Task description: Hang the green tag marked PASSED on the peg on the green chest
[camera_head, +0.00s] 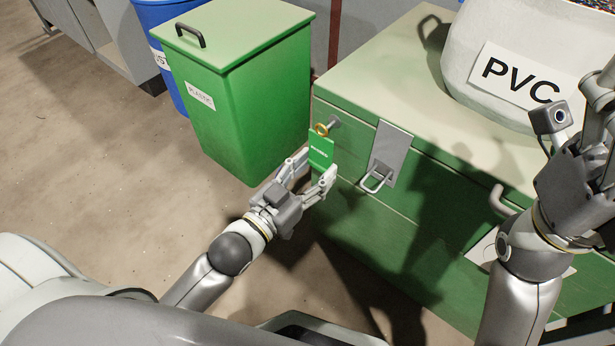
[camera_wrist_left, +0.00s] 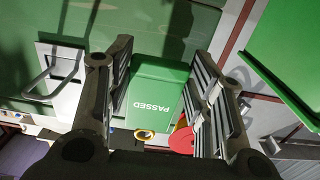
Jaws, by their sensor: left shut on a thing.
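The green tag (camera_head: 320,152) is upright in front of the green chest (camera_head: 400,222), near its left end. In the left wrist view the tag (camera_wrist_left: 158,92) reads PASSED. Its brass ring (camera_head: 321,129) is at its top edge. The metal peg (camera_head: 334,121) sticks out of the chest's front just beside the ring. I cannot tell whether the ring is around the peg or only in front of it. My left gripper (camera_head: 314,172) is shut on the tag, one finger on each side. My right gripper (camera_head: 598,105) is at the right edge, partly cut off, its jaws unclear.
A hasp (camera_head: 386,153) with a loop hangs on the chest front, right of the tag. A white PVC sack (camera_head: 470,55) stands on the chest lid. A green lidded bin (camera_head: 240,105) stands to the left, with a blue barrel (camera_head: 160,48) behind it. The floor at left is clear.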

